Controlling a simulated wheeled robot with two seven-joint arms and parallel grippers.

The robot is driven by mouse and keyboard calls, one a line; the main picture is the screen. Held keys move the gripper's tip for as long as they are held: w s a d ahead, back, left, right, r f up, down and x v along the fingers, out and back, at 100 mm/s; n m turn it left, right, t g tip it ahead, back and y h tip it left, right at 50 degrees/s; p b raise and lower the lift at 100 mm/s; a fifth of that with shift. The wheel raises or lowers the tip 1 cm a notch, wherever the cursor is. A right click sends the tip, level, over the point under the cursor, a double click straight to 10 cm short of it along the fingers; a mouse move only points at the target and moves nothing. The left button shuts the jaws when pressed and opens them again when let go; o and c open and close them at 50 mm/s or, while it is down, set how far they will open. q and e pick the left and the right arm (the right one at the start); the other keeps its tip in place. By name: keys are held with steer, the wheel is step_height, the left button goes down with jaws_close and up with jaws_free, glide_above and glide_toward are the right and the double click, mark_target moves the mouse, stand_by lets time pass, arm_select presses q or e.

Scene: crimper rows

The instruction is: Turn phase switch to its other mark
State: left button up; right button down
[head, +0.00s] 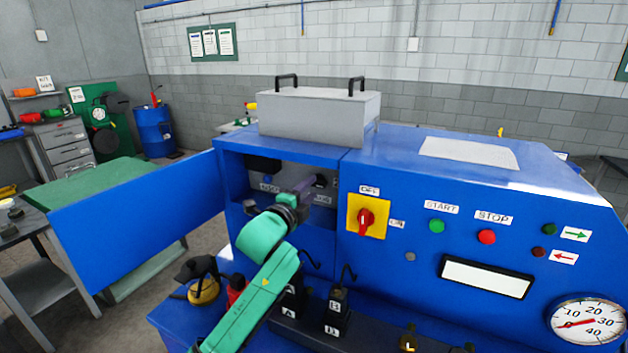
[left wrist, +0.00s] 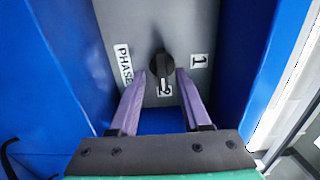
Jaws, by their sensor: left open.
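The phase switch (left wrist: 162,66) is a black knob on a grey panel (left wrist: 135,25) inside the blue cabinet's open compartment. In the left wrist view its "PHASE" label (left wrist: 123,64) is to the left, a "1" mark (left wrist: 199,61) to the right and a "2" mark (left wrist: 164,90) below. The knob's pale pointer end points down toward the "2". My left gripper (left wrist: 161,76) is open, its two purple fingers on either side of the knob's lower part; I cannot tell whether they touch it. In the head view my left gripper (head: 304,187) reaches into the compartment and hides part of it. My right gripper is not in view.
The open blue door (head: 135,210) swings out left of the compartment. A red knob on a yellow plate (head: 366,217) and the start (head: 437,225) and stop (head: 487,237) buttons are to the right.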

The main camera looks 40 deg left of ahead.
arm_select(q)
steer(key=shift+w+a+r, duration=0.15)
steer(key=shift+w, duration=0.3)
steer(key=shift+w+a+r, duration=0.1)
steer(key=shift+w+a, duration=0.05)
steer(key=shift+w, duration=0.3)
steer(key=shift+w+f, duration=0.1)
steer(key=shift+w, duration=0.05)
jaws_close()
